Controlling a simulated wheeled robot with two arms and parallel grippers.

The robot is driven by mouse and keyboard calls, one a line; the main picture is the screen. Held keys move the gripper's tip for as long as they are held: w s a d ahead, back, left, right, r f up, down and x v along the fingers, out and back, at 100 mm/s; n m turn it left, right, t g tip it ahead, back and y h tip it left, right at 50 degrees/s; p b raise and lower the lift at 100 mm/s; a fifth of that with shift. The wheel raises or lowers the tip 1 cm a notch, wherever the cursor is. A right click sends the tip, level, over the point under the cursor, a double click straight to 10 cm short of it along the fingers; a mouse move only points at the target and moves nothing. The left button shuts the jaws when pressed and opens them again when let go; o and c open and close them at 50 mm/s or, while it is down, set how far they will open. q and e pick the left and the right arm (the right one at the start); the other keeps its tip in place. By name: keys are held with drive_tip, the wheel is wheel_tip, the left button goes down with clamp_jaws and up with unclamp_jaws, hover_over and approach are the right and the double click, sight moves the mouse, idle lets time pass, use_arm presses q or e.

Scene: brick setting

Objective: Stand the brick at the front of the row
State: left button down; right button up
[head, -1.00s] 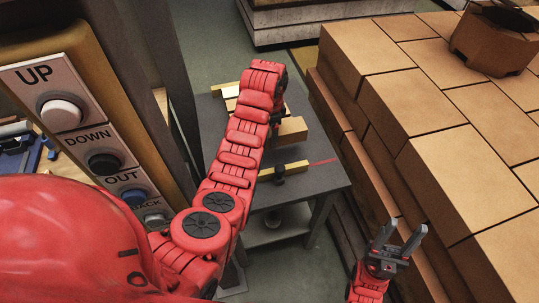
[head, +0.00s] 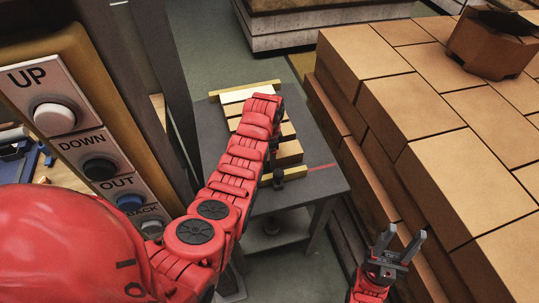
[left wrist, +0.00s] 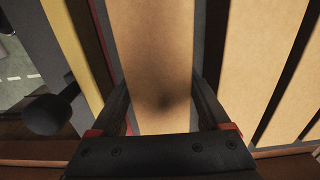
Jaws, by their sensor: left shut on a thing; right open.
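My left gripper (left wrist: 163,105) is shut on a tan brick (left wrist: 150,50), with one finger on each side of it. In the head view this brick (head: 290,152) shows beside my arm, close to the front yellow bar (head: 296,172); my arm hides the fingers and part of the brick. A dark gap parts it from the neighbouring brick (left wrist: 265,60) of the row. More row bricks (head: 252,94) show behind my arm. I cannot tell whether the held brick touches the table. My right gripper (head: 400,238) is open and empty, away from the table.
The row stands on a small grey table (head: 320,187) with a red line (head: 322,167), a back yellow bar (head: 222,92) and a dark knob (left wrist: 45,115) by the front bar. A big brick stack (head: 450,130) stands to the right. A button panel (head: 85,130) is at the left.

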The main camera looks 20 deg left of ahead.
use_arm(q)
drive_tip(key=shift+f, duration=0.1)
unclamp_jaws()
drive_tip(key=shift+r, duration=0.2)
wheel_tip(320, 180, up, 5)
drive_tip(key=shift+w+f+b, duration=0.1)
drive_tip(key=shift+f+b, duration=0.05)
drive_tip(key=shift+b, duration=1)
wheel_tip(320, 180, up, 7)
drive_tip(key=p, duration=0.5)
